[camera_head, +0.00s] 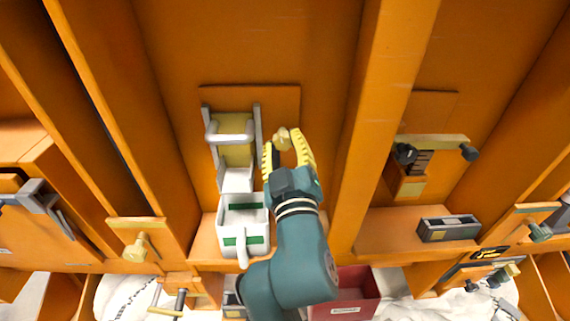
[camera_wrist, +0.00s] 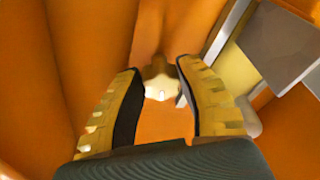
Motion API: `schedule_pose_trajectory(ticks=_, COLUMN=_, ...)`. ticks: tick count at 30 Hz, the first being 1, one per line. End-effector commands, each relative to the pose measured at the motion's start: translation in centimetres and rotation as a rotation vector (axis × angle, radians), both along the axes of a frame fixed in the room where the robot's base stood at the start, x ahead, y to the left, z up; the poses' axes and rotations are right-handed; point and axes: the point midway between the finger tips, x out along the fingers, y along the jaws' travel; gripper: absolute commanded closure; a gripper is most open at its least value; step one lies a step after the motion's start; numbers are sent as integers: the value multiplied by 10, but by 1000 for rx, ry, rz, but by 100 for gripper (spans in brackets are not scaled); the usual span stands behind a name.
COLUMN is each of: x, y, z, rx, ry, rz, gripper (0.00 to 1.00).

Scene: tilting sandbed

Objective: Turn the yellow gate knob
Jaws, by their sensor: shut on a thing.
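The yellow gate knob (camera_head: 283,138) sits just right of the grey-railed gate (camera_head: 238,153) on the orange wall in the head view. My gripper (camera_head: 287,140) reaches up to it with yellow ribbed fingers on either side. My gripper is shut on the knob. In the wrist view the knob (camera_wrist: 158,84) shows between the fingertips, with a pale bright end. Part of the gate shows at the upper right there. The exact contact of the pads is hard to see.
A white tray with green marks (camera_head: 242,222) stands on the ledge below the gate, left of my arm. Orange posts rise on both sides. Another yellow knob (camera_head: 135,248) is at lower left. A grey box (camera_head: 447,228) and red bin (camera_head: 350,290) lie at right.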

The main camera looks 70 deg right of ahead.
Motion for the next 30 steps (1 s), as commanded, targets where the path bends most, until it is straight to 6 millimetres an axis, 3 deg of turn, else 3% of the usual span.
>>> schedule_pose_trajectory(ticks=1, x=1, y=0, z=-7, rx=15, ry=-27, rz=6, gripper=100)
schedule_pose_trajectory(ticks=10, x=2, y=-1, z=-4, rx=72, ry=-146, rz=29, gripper=100)
schedule_pose_trajectory(ticks=28, x=2, y=-1, z=-2, rx=87, ry=-176, rz=34, gripper=100)
schedule_pose_trajectory(ticks=29, x=2, y=-1, z=-2, rx=87, ry=-176, rz=34, gripper=58)
schedule_pose_trajectory(ticks=30, x=1, y=-1, z=-2, rx=87, ry=-176, rz=34, gripper=50)
